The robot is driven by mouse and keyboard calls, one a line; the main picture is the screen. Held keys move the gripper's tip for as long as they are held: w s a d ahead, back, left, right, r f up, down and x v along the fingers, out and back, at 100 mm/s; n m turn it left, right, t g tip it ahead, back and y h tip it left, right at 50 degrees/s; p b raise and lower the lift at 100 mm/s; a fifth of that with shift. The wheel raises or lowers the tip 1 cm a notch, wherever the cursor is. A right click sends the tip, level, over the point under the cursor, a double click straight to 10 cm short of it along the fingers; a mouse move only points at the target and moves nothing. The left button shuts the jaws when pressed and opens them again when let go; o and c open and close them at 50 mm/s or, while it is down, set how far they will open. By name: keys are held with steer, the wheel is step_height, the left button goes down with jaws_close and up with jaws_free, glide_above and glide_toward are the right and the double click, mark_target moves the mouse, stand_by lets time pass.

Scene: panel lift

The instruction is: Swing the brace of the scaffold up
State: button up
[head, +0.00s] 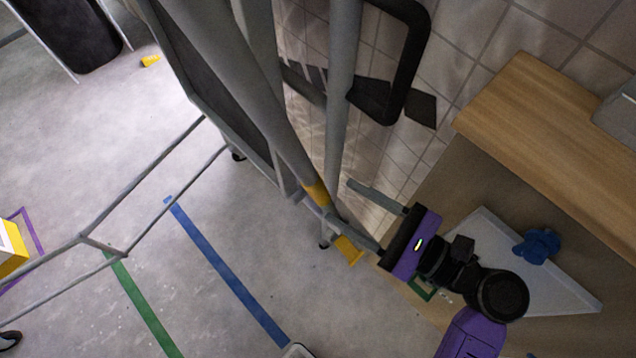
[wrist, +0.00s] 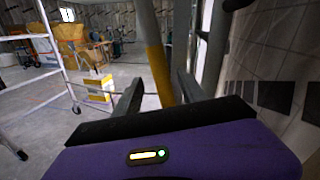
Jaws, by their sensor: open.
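The scaffold has grey tubes (head: 225,85) that run down the middle of the head view. One sloping tube, which looks like the brace, carries a yellow band (head: 318,193). Another yellow piece (head: 349,250) shows lower down, beside my gripper. My gripper (head: 338,200) is open, with its two fingers pointing toward the yellow-banded tube. In the wrist view the yellow part of the brace (wrist: 158,72) appears between the spread fingers of my gripper (wrist: 158,84). I cannot tell whether either finger touches it. The brace's lower end is hidden behind my gripper.
A wooden bench (head: 550,110) stands at the right, with a white tray (head: 570,285) and a blue object (head: 538,245) near it. A tiled wall (head: 470,40) is behind. Blue tape (head: 225,270) and green tape (head: 145,310) mark open floor at the left.

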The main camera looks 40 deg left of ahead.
mark_target(322, 189)
steer(key=shift+s+a, duration=0.15)
steer(key=shift+a, duration=1.05)
steer(key=shift+s+a, duration=0.2)
steer(key=shift+a, duration=0.95)
steer(key=shift+s+a, duration=0.15)
steer(key=shift+a, duration=1.05)
jaws_close()
